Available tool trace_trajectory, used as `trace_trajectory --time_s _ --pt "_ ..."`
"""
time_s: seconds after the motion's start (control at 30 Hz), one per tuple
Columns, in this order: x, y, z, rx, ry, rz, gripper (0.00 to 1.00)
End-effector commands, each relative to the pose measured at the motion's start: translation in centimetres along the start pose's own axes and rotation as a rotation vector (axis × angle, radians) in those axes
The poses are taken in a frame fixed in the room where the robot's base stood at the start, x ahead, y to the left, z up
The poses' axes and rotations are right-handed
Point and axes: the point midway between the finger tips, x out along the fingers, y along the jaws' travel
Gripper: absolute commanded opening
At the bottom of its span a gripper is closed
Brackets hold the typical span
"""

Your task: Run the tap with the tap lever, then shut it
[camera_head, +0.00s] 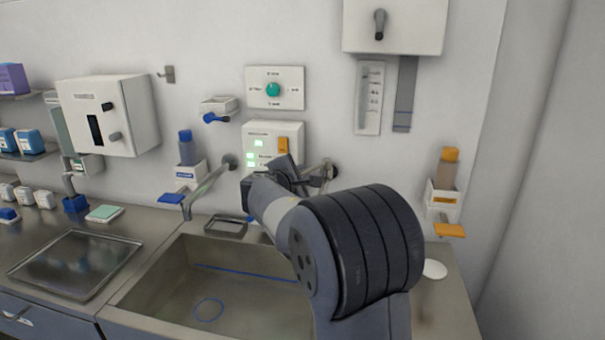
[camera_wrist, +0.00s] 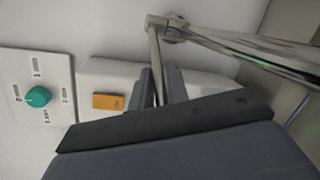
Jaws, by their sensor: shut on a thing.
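The tap lever (camera_wrist: 154,55) is a thin metal rod in the wrist view, joined at its top to a chrome pipe (camera_wrist: 245,45) that runs off to the right. My gripper (camera_wrist: 160,88) is shut on this lever, with one dark finger on each side of it. In the head view my gripper (camera_head: 287,174) is at the wall beside a round metal wall fitting (camera_head: 329,170); the lever is mostly hidden there by my arm. A bent metal spout (camera_head: 206,186) reaches over the sink to the left. I see no water stream from it.
The steel sink (camera_head: 165,262) lies below, partly covered by my arm. A white control box with an orange switch (camera_head: 283,145) is close to my gripper, under a teal-knob panel (camera_head: 290,88). A bottle holder (camera_head: 443,200) hangs at the right.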

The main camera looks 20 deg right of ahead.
Motion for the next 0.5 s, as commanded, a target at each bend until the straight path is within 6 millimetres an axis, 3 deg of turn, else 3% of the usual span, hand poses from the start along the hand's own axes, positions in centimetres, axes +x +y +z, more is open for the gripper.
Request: trace_trajectory --time_s 0.13,0.5 --pt "-0.1 0.6 0.3 0.005 0.004 0.015 0.0" --pt "-0.4 -0.7 2.2 -0.033 0.151 0.109 0.0"
